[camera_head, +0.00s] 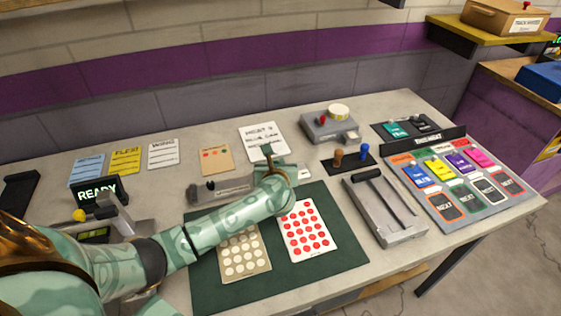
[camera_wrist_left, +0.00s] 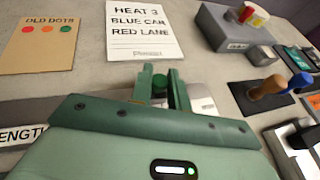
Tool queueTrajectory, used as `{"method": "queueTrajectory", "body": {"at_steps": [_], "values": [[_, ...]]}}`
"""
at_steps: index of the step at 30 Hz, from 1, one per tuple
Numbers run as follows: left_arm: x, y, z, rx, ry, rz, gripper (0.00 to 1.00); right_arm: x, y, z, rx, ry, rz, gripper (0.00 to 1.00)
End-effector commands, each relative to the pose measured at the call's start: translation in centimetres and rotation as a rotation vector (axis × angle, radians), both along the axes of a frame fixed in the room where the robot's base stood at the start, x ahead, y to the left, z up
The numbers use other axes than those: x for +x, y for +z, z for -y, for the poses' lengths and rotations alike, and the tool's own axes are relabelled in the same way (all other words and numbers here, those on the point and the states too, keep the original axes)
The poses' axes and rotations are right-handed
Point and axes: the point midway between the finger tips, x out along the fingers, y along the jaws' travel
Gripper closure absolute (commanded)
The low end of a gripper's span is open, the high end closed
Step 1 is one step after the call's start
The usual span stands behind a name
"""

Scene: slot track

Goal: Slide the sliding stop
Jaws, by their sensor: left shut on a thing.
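My left gripper (camera_head: 268,153) reaches across the table to a low grey metal rail (camera_head: 222,186) behind the dark green mat. The stop's body is mostly hidden by the gripper. The rail's label, of which "ENGTH" can be read, shows at the left of the wrist view (camera_wrist_left: 22,135). My right gripper is not in view.
A paper reading "HEAT 3 BLUE CAR RED LANE" (camera_wrist_left: 145,30) lies just behind the gripper. A grey box with buttons (camera_head: 328,127), two pegs on a black base (camera_head: 348,161) and a grey metal frame (camera_head: 397,232) stand to the right. Dot sheets (camera_head: 306,231) lie on the mat (camera_head: 338,250).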

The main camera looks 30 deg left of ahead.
Motion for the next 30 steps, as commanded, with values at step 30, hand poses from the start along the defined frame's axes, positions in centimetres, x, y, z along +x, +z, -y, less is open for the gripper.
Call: {"method": "queueTrajectory", "body": {"at_steps": [30], "values": [[-9.4,4.6,5.6,-0.004,-0.001,-0.001,0.61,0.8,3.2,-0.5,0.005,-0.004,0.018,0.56]]}}
